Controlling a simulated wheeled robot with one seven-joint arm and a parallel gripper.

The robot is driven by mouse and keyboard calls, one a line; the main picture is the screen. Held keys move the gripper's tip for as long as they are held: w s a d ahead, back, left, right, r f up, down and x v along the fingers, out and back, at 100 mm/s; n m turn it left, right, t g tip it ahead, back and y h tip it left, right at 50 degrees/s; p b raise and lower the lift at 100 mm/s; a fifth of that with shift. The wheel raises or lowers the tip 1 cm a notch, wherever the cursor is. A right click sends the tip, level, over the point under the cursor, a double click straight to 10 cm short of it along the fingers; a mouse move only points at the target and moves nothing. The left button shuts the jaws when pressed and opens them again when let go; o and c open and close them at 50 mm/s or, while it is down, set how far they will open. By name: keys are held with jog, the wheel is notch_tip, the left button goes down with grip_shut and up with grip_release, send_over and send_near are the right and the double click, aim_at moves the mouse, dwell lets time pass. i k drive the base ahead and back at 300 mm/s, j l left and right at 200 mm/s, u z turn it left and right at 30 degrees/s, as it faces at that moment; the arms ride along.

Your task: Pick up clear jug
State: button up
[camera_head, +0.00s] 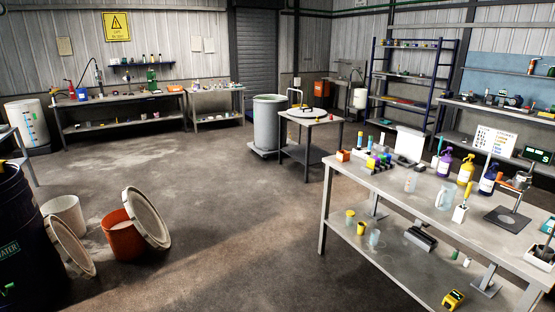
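A clear jug (444,196) with a handle stands upright on the top of the long workbench (400,205) at the right. A smaller clear container (410,182) stands to its left, and a white holder with a yellow-handled tool (462,206) stands close to its right. Another clear vessel (374,238) is on the bench's lower shelf, beside yellow cups. My gripper is not in view, so its state and place do not show.
The floor (230,215) in the middle is clear.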

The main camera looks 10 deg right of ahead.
aim_at(446, 197)
jog(key=i+l+z, duration=0.2)
jog(key=i+z, duration=0.15)
jog(key=i, duration=0.4)
jog(key=i+z, duration=0.4)
jog(key=i, duration=0.35)
jog(key=i+j+z, duration=0.2)
jog(key=i+z, duration=0.15)
jog(key=i, duration=0.4)
jog(key=i+z, duration=0.45)
jog(key=i+j+z, duration=0.15)
jog(key=i+z, duration=0.35)
jog(key=i+j+z, duration=0.45)
jog(key=l, duration=0.1)
